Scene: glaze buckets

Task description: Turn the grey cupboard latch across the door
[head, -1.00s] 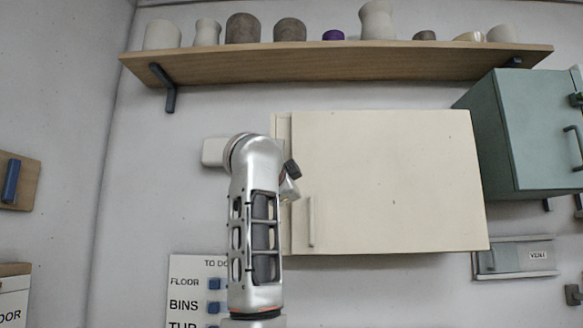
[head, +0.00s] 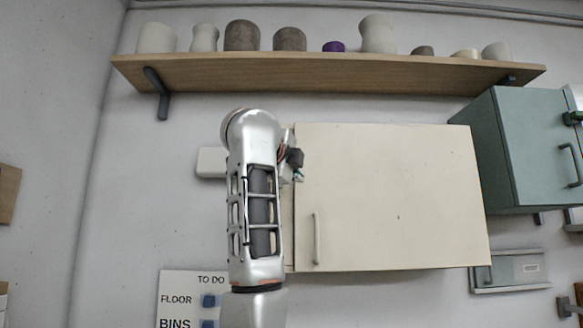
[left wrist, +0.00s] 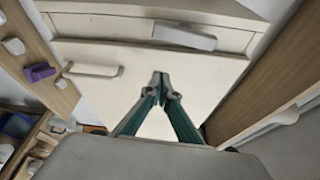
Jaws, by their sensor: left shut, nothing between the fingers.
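The cream cupboard door (head: 395,200) hangs on the wall in the head view, with an upright bar handle (head: 316,238) near its lower left. In the left wrist view the door (left wrist: 205,78) fills the middle, with its handle (left wrist: 93,70) at left. The grey latch (left wrist: 184,36) is a flat bar lying roughly along the door's edge by the frame strip. My arm hides it in the head view. My left gripper (left wrist: 160,78) is shut and empty, its fingertips below the latch in that picture, apart from it. Its teal tip (head: 299,175) barely shows in the head view. My right gripper is out of view.
A wooden shelf (head: 330,75) with several pots runs above the cupboard. A teal cupboard (head: 535,150) stands to the right. A pale box (head: 211,162) is on the wall left of my arm. A to-do board (head: 185,285) hangs below.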

